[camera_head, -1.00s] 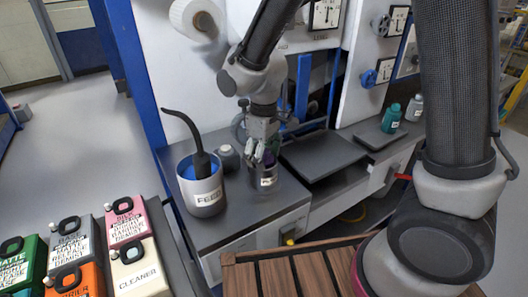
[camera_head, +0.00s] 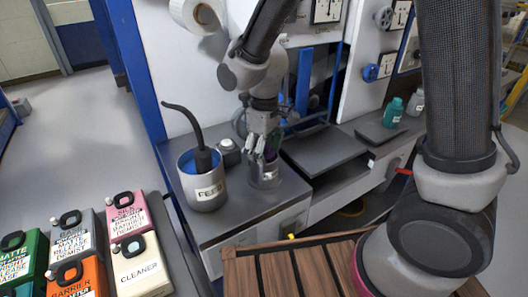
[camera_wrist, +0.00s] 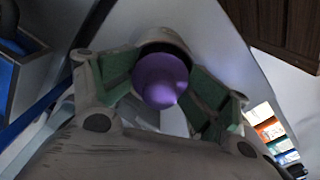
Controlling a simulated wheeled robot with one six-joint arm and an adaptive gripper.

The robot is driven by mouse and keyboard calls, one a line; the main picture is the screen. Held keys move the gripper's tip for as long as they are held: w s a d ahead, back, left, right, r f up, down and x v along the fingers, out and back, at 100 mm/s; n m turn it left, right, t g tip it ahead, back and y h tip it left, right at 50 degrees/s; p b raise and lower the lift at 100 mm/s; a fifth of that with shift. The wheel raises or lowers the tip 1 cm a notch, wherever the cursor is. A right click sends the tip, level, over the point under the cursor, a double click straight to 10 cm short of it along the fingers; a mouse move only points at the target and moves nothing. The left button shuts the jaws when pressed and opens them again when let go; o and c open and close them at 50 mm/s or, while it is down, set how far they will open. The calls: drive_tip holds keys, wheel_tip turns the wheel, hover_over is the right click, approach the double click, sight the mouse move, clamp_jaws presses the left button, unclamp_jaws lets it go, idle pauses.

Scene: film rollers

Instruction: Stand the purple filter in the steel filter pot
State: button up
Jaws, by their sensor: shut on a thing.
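The purple filter (camera_wrist: 162,80) is end-on in the wrist view, between the two green-padded fingers. My gripper (camera_wrist: 165,88) is shut on it. In the head view only a dark purple sliver of the filter (camera_head: 271,148) shows beside my gripper (camera_head: 262,148). The steel filter pot (camera_head: 265,178) stands on the grey bench, directly below the fingers. In the wrist view part of a round rim, likely the pot's (camera_wrist: 167,47), shows behind the filter. The filter's lower end is hidden, so I cannot tell how far it is inside the pot.
A steel FEED pot (camera_head: 204,190) with blue contents and a black curved handle stands close left of the filter pot. A small grey-white item (camera_head: 228,152) sits behind. A dark flat tray (camera_head: 324,150) lies to the right. Labelled containers (camera_head: 140,265) are at front left.

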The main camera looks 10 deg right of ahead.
drive_tip(key=shift+s+d+f, duration=0.2)
drive_tip(key=shift+f, duration=0.05)
drive_tip(key=o, duration=1.6)
drive_tip(key=shift+w, duration=0.1)
drive_tip(key=shift+w+a+r, duration=0.1)
drive_tip(key=shift+r, duration=0.4)
wheel_tip(320, 180, up, 11)
drive_tip(key=s+d+r+m+t, duration=0.1)
drive_tip(key=s+d+r+m, duration=0.1)
drive_tip(key=s+d, duration=0.3)
drive_tip(key=s+d+r+m+t, duration=0.2)
drive_tip(key=s+d+r+m, duration=0.1)
drive_tip(key=d, duration=1)
drive_tip(key=s+d+r+m+t, duration=0.1)
drive_tip(key=s+d+r+m, duration=0.2)
drive_tip(key=s+d, duration=0.3)
drive_tip(key=shift+s+d+r+m, duration=0.2)
drive_tip(key=shift+d+m, duration=0.25)
drive_tip(key=shift+d, duration=0.3)
drive_tip(key=shift+s+d+r+m, duration=0.1)
drive_tip(key=shift+s+d+m, duration=0.1)
drive_tip(key=shift+d+m, duration=0.4)
